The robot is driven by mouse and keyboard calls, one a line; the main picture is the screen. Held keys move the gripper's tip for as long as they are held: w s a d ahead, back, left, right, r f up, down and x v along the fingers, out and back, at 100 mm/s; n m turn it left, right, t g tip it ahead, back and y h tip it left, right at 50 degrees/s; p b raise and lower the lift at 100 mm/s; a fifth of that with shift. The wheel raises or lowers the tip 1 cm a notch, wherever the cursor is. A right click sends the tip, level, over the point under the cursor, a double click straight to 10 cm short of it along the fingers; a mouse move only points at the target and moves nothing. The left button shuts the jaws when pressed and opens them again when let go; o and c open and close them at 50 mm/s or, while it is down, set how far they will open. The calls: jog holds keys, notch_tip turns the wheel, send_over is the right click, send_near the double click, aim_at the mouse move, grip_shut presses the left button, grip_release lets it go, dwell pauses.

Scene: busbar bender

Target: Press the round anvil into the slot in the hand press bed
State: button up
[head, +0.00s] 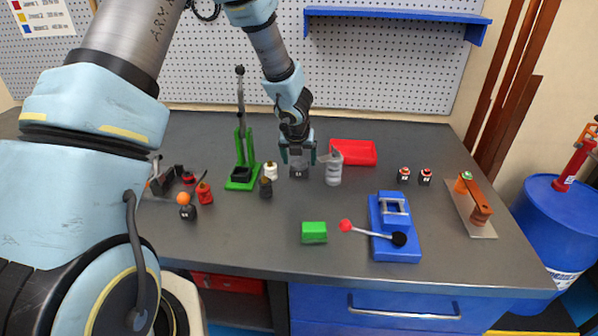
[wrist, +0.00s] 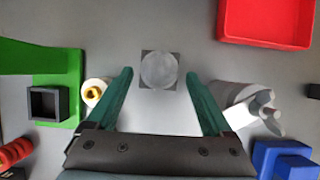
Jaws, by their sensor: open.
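The round anvil (wrist: 159,70) is a grey disc on a square grey base. It stands on the bench between my open gripper fingers (wrist: 160,74), with a gap on both sides in the wrist view. In the head view my gripper (head: 298,158) points down over the anvil (head: 298,172). The green hand press (head: 243,146) with an upright dark lever stands left of the gripper. Its bed holds a dark square slot (head: 241,174). In the wrist view the slot (wrist: 47,103) looks empty on the green base (wrist: 68,70).
A white piece (head: 270,170) and a dark piece (head: 265,187) stand between press and anvil. A green block (head: 314,232) and blue bender (head: 393,226) are nearer the front edge.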

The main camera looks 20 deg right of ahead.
aim_at(299, 166)
jog(key=shift+w+f, duration=0.2)
jog(key=shift+f, duration=0.25)
dwell(0.3)
grip_shut()
jog(key=shift+r, duration=0.1)
dwell(0.4)
jog(key=shift+r, duration=0.2)
jog(key=shift+r+p, duration=1.15)
jog(key=shift+r, duration=0.05)
jog(key=shift+r, duration=0.2)
notch_tip(299, 166, up, 5)
jog(key=p, duration=0.4)
jog(key=shift+f, duration=0.1)
